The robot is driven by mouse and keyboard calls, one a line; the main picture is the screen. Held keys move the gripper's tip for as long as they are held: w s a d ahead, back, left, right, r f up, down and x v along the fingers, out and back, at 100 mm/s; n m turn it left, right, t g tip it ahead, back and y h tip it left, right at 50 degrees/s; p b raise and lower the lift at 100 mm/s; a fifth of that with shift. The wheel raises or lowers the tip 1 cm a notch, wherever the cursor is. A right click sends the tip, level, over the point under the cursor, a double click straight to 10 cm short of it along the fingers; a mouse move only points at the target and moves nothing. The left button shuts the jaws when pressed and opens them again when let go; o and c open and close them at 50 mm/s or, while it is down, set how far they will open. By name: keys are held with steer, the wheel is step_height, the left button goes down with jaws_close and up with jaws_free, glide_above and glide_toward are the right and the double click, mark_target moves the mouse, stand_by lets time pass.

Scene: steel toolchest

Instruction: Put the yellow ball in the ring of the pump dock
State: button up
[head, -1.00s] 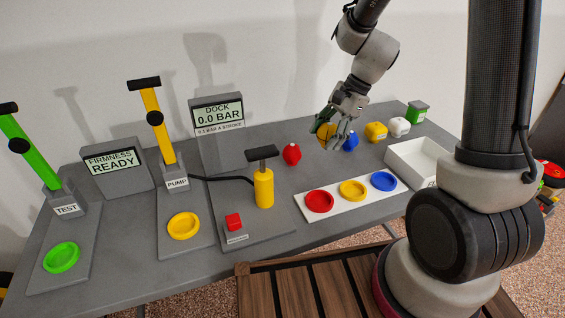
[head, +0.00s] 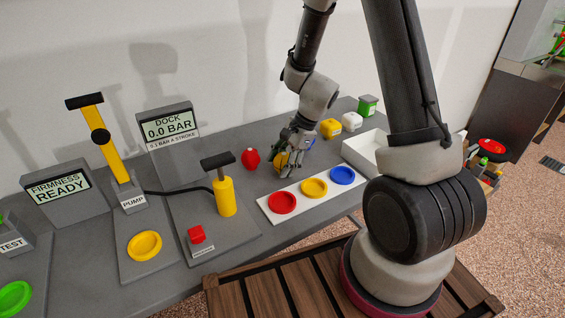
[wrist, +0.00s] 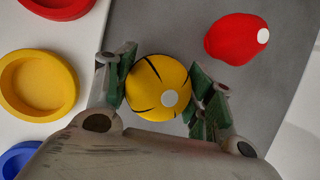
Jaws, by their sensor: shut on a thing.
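My gripper (head: 289,168) is shut on the yellow ball (wrist: 157,85), which has dark stripes and a pale round patch. In the head view the fingers partly hide the ball (head: 280,160); I cannot tell whether it touches the bench. It is behind the white tray, right of the red ball (head: 250,158). The pump dock's yellow ring (head: 144,246) lies on a grey plate in front of the yellow PUMP lever (head: 97,130), well to the left, and looks empty.
A white tray (head: 263,206) has red, yellow and blue dishes. A yellow hand pump (head: 225,195) and a red button block (head: 196,234) stand between gripper and ring. A blue ball (head: 309,145) is close behind the gripper. A DOCK display (head: 168,130) reads 0.0 BAR.

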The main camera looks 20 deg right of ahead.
steer(key=shift+f, duration=0.15)
steer(key=o, duration=1)
steer(key=shift+o, duration=0.2)
